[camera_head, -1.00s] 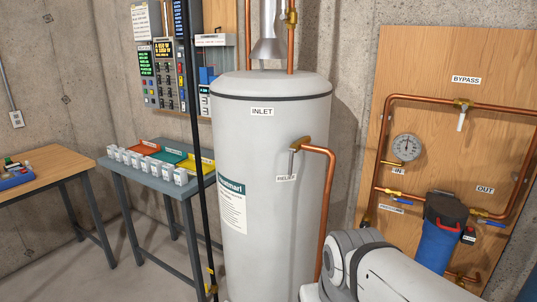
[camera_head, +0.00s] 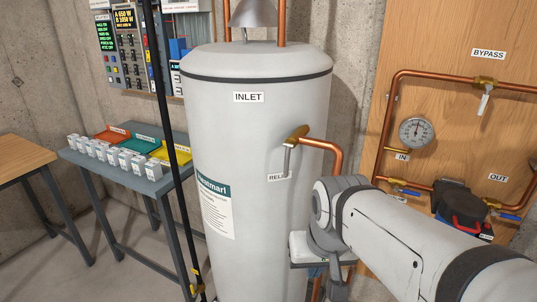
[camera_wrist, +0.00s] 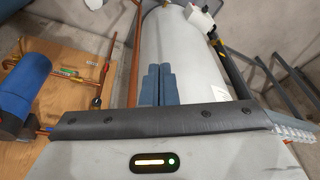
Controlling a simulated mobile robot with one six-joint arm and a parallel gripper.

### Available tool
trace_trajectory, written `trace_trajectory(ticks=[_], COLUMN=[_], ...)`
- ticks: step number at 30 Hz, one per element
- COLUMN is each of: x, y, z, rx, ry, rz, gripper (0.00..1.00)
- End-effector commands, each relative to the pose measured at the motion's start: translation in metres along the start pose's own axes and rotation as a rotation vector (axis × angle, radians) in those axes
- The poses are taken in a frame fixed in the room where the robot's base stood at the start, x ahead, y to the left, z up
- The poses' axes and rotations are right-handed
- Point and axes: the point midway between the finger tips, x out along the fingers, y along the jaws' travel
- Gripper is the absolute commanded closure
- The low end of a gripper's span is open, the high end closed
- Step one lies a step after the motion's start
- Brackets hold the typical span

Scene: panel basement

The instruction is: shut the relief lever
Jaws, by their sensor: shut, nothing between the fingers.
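The relief lever (camera_head: 287,160) is a grey handle hanging down from a brass valve (camera_head: 298,134) on the right side of the white tank (camera_head: 255,120). In the head view the fingers are mostly hidden behind my wrist, below the lever. I cannot make out the lever in the wrist view.
The copper pipe (camera_head: 337,157) curves down from the valve close to my wrist. A wooden board (camera_head: 445,45) with bypass piping and a gauge (camera_head: 416,131) stands at right. A black upright pole (camera_head: 165,100) and a grey table (camera_head: 130,180) stand left of the tank.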

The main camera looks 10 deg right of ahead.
Motion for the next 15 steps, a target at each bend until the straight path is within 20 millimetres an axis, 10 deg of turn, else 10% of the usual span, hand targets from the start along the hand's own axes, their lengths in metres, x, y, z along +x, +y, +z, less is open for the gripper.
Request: trace_trajectory(ticks=[15], x=[-0.143], y=[0.012], z=[-0.171], rx=[1.126], ry=[-0.022], rz=[-0.141], gripper=[1.00])
